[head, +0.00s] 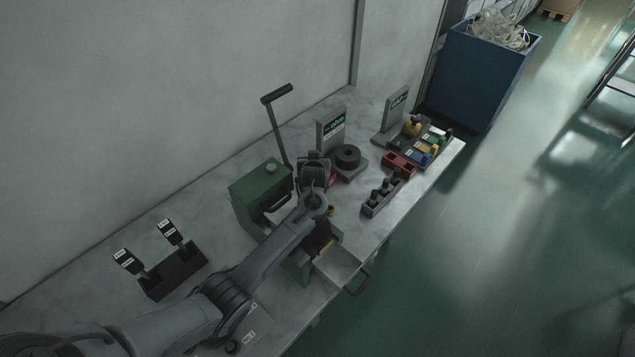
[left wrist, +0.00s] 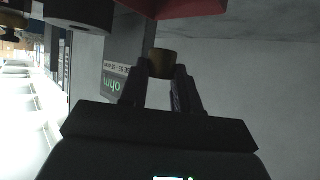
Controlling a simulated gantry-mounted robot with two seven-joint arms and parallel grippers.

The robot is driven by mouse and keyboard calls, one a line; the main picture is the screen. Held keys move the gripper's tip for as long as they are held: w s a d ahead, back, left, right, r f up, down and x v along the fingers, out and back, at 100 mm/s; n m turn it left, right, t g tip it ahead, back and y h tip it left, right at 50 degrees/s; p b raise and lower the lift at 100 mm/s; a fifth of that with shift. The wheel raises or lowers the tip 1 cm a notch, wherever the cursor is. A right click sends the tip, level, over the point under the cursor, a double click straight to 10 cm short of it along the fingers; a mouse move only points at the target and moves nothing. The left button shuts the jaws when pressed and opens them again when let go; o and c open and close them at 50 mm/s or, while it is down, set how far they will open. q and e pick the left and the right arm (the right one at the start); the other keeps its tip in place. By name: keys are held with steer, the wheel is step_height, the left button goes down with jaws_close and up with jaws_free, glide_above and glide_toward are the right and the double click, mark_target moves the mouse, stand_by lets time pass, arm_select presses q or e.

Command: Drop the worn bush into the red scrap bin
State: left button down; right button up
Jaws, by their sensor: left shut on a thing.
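My left gripper (head: 313,172) is over the middle of the bench in the head view. In the left wrist view its fingers (left wrist: 161,75) are shut on a small brown-bronze bush (left wrist: 162,62). The bush is hidden behind the gripper in the head view. A red thing (left wrist: 185,9) shows at the top of the left wrist view, apart from the bush. In the head view a red patch (head: 333,180) shows beside the gripper, mostly hidden, and a red holder (head: 399,164) stands further right. I cannot tell which is the scrap bin. My right gripper is not in view.
A green box (head: 258,195) and a lever (head: 278,125) stand left of the gripper. A dark round block (head: 348,156) sits by a labelled grey post (head: 330,130). A dark rack (head: 381,197) and a tray of coloured parts (head: 430,146) are to the right. A metal chute (head: 338,264) is in front.

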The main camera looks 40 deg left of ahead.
arm_select(q)
steer(key=c, duration=0.7)
jaws_free()
steer(key=shift+c, duration=0.2)
steer(key=shift+r, duration=0.1)
steer(key=p+v, duration=0.3)
steer(key=v, duration=0.7)
steer(key=shift+s+d, duration=0.2)
steer(key=shift+s, duration=0.1)
steer(key=shift+r, duration=0.1)
